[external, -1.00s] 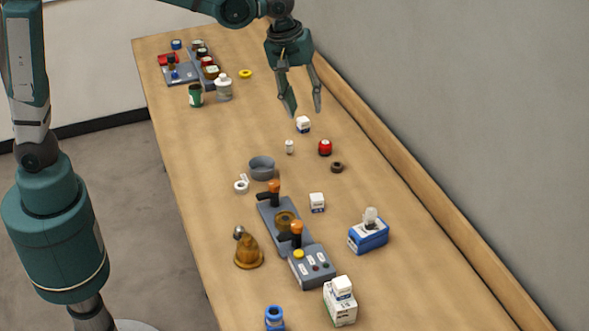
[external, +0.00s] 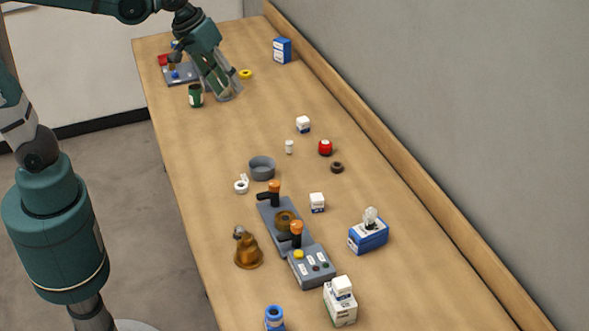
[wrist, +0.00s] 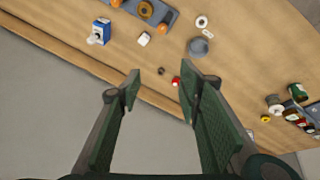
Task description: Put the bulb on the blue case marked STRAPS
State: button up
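A clear, whitish bulb-like thing (external: 371,216) sits on top of a blue case (external: 370,238) at the right of the table, and I take it for the bulb. The same bulb (wrist: 93,39) and blue case (wrist: 101,29) show at upper left in the wrist view. A second blue case (external: 282,50) with a white label stands at the far end by the wall. I cannot read STRAPS on either case. My gripper (external: 229,92) overlaps the far-left items in the external view, well away from the bulb. In the wrist view its fingers (wrist: 162,82) are apart with nothing between them.
A grey control block (external: 285,228) with orange-topped levers and an amber bell-shaped thing (external: 248,252) stand near the front. White boxes, a red pot (external: 325,147) and a grey bowl (external: 262,167) lie mid-table. A green cup (external: 195,95) stands far left. A wooden ledge runs along the wall.

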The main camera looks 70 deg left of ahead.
jog(key=s+a+f+m+t, duration=0.1)
jog(key=s+a+f+m, duration=0.1)
jog(key=s, duration=0.6)
jog(key=s+a+f+m+t, duration=0.1)
jog(key=s+a+f+m, duration=0.2)
jog(key=s, duration=0.4)
jog(key=shift+s+a+f+m+y, duration=0.3)
jog(key=shift+s+a+f, duration=0.15)
jog(key=shift+a, duration=0.45)
